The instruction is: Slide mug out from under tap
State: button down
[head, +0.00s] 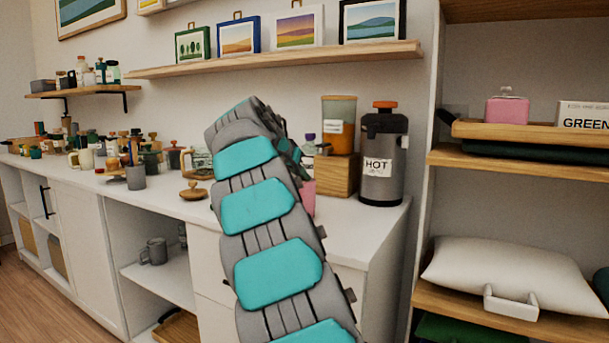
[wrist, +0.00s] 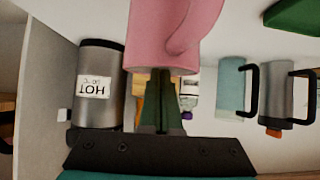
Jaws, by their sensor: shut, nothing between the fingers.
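A pink mug (head: 308,197) stands on the white counter in the head view, mostly hidden behind my arm. In the wrist view, the pink mug (wrist: 170,35) is large at the top centre, with its handle on the right. My gripper (wrist: 161,85) is shut and empty, its dark green fingers right by the mug's lower edge in that picture. I cannot tell whether they touch it. A drink dispenser (head: 339,125) stands on a wooden block (head: 337,174) behind the mug. Its tap is hidden by my arm or cannot be made out.
A grey flask labelled HOT (head: 384,155) stands right of the block; it also shows in the wrist view (wrist: 97,75). A light blue mug (wrist: 231,85) and a grey mug (wrist: 274,95) show right in the wrist view.

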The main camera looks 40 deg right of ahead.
jog(key=shift+r+p, duration=0.3)
jog(key=shift+r, duration=0.55)
jog(key=s+a+b, duration=0.1)
jog(key=s+a, duration=0.3)
jog(key=a, duration=0.7)
jog(key=shift+s, duration=0.4)
jog(key=s+a+f+n+g+y, duration=0.2)
jog(key=s+a+f+n+y, duration=0.1)
jog(key=s+a+f, duration=0.5)
jog(key=s+a+f+n+g+y+p, duration=0.1)
jog(key=s+a+f+n+g+y, duration=0.1)
jog(key=s+a+f+n, duration=0.3)
jog(key=s+a+f+n+g+y, duration=0.2)
jog(key=s+a+f+n+y, duration=0.3)
jog(key=s+a+f, duration=0.8)
jog(key=s+f, duration=0.8)
jog(key=s, duration=0.3)
